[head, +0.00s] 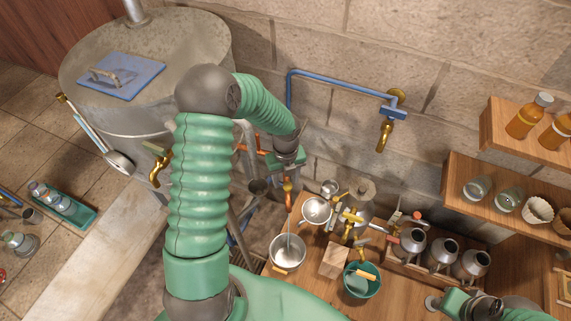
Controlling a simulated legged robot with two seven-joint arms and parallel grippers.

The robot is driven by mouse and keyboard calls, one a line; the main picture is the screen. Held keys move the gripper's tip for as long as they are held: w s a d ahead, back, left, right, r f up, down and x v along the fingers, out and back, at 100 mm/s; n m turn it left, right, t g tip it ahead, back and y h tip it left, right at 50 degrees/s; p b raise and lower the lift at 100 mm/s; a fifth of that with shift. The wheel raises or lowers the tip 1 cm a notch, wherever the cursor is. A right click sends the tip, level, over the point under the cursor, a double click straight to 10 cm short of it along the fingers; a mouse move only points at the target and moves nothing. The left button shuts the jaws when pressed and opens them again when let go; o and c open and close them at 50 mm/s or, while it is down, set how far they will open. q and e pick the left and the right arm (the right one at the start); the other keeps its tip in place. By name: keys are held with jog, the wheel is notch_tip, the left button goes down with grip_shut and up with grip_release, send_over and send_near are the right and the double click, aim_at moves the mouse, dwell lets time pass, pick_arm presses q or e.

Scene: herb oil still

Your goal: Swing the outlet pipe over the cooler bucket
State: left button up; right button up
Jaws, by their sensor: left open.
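My left gripper (287,178) is open beside the wall, right of the metal still (140,95). A thin orange-red piece (250,148) shows at its left, and a copper-coloured upright piece (288,197) shows just below it. These may be parts of the outlet pipe, but the gripper and arm hide most of that spot. I cannot tell whether the fingers touch them.
A blue wall pipe (335,82) with a brass tap (384,135) hangs above right. The wooden bench (320,290) is crowded with taps, a wooden block (334,262) and a crate of metal cans (440,250). Shelves (470,175) stick out at right.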

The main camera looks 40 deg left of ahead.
pick_arm(q)
notch_tip(320, 180, up, 15)
jog(key=shift+f+b, duration=0.2)
jog(key=shift+b, duration=0.25)
